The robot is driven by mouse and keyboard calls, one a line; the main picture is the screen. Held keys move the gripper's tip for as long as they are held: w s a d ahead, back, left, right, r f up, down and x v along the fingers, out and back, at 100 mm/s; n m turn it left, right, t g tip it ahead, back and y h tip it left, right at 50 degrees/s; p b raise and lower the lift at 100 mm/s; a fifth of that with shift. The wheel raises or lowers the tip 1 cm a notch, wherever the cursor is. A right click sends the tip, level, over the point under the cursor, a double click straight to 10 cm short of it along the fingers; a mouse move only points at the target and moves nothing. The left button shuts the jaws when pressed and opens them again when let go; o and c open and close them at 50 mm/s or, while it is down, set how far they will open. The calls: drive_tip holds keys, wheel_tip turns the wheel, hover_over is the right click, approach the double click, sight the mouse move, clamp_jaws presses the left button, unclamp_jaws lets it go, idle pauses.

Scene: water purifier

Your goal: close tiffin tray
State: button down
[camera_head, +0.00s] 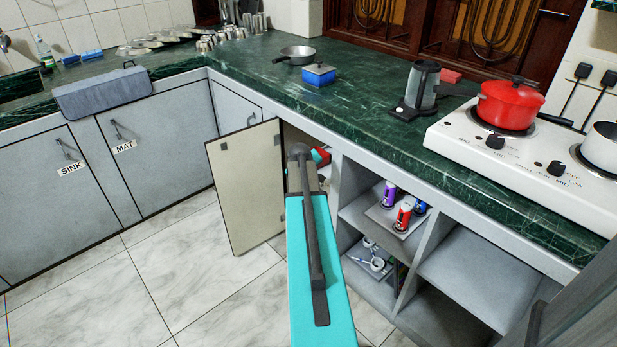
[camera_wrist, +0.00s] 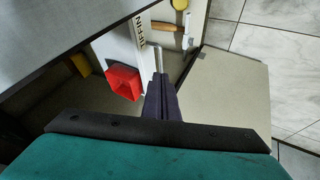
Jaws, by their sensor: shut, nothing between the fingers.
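The tiffin tray (camera_wrist: 118,50) shows in the wrist view as a pale panel with a TIFFIN label along one edge. It is pulled out at the opening of a low cabinet under the counter. A red square container (camera_wrist: 123,82) is on it. My gripper (camera_wrist: 161,80) is shut and empty, its dark fingers close to the labelled edge, beside the red container. I cannot tell whether they touch the tray. In the head view my teal arm reaches into the cabinet opening and hides most of the tray; a red item (camera_head: 321,156) shows beside it.
The open cabinet door (camera_head: 245,187) stands left of my arm; it also shows in the wrist view (camera_wrist: 228,95). Open shelves (camera_head: 360,215) with small cans lie right of my arm. The green counter (camera_head: 350,110) runs above. Tiled floor at left is clear.

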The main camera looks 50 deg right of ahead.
drive_tip(key=shift+v, duration=0.95)
